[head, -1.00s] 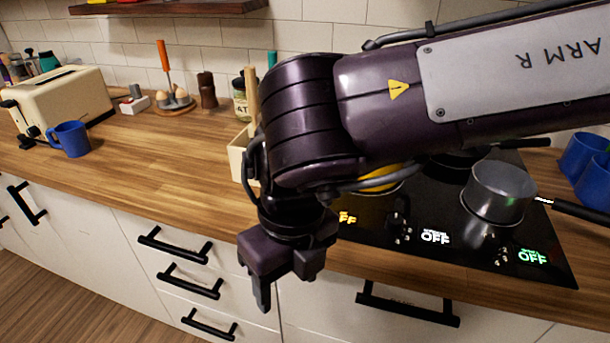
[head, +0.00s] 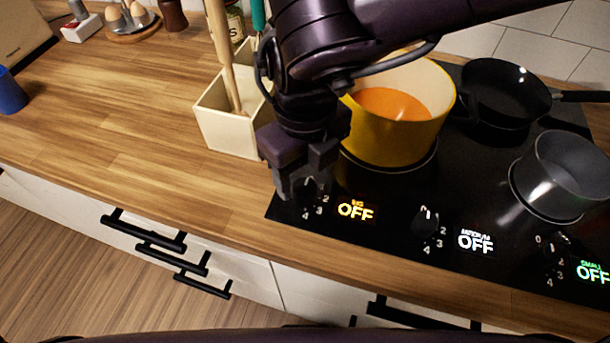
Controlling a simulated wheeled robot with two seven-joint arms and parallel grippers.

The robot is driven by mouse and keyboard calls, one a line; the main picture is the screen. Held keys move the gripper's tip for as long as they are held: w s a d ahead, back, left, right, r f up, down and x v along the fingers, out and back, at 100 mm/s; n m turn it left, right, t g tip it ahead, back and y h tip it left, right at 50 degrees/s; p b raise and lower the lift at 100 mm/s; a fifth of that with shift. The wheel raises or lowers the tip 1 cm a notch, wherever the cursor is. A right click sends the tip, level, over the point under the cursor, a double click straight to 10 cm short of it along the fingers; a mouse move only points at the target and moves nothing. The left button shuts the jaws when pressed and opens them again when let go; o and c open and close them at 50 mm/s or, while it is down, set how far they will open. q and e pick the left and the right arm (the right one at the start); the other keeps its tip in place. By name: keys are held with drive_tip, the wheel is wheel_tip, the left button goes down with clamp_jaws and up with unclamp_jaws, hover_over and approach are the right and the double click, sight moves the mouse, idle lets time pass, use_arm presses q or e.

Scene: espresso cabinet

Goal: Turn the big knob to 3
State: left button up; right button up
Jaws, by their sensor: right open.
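The big knob (head: 311,190) sits at the front left corner of the black cooktop, partly hidden by my right gripper. The numerals 3 and 4 show at its front edge. Its display (head: 355,210) reads OFF in orange. My right gripper (head: 300,177) is open and points down at the big knob, with its fingers close to it. I cannot tell whether they touch it. My left gripper is not in view.
A yellow pot (head: 400,135) with orange contents stands just behind the gripper. A cream utensil box (head: 228,128) is close on its left. The medium knob (head: 428,226) and small knob (head: 556,252) are to the right. The counter at left is mostly clear.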

sight(305, 187)
wheel_tip(305, 187, down, 4)
drive_tip(key=shift+w+r, duration=0.15)
drive_tip(key=shift+r, duration=0.05)
drive_tip(key=shift+f, duration=0.25)
drive_tip(key=c, duration=1)
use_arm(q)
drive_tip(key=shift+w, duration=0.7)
